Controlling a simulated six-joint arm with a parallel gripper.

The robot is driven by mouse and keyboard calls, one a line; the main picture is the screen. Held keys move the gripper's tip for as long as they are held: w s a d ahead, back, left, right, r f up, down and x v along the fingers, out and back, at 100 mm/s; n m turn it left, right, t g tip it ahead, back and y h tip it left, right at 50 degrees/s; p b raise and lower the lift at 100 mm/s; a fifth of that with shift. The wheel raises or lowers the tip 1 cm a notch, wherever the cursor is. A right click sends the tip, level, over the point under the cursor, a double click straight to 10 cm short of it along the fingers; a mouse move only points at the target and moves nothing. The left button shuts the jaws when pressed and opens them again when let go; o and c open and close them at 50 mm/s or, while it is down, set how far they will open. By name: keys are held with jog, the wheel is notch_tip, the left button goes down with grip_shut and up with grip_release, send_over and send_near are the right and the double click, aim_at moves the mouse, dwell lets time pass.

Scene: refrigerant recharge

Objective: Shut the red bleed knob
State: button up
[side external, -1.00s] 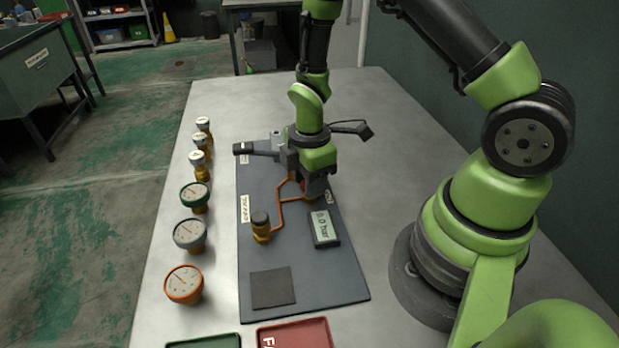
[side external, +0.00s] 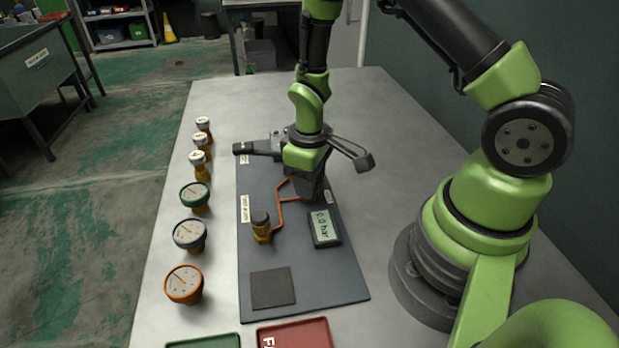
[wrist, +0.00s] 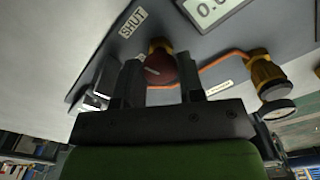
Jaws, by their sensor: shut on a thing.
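The red bleed knob (wrist: 160,70) shows in the wrist view between the two fingers of my gripper (wrist: 160,80). My gripper is shut on the knob, with a finger on each side. A pale line marks the knob's face. A "SHUT" label (wrist: 133,19) lies on the panel near it. In the side view my gripper (side external: 308,182) points down at the panel (side external: 300,265) and hides the knob. The digital display (side external: 324,228) on the panel appears to read 0.0 bar.
A brass fitting with a dark cap (side external: 261,226) stands on the panel, joined by an orange pipe (side external: 280,205). Several gauges, including an orange-rimmed one (side external: 183,283), line the table's left side. A red tray (side external: 295,334) and green tray (side external: 205,342) sit at the front.

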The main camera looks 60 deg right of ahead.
jog(key=shift+w+m, duration=0.1)
jog(key=shift+m, duration=0.9)
jog(key=o, duration=0.9)
notch_tip(320, 180, up, 10)
jog(key=shift+r, duration=0.1)
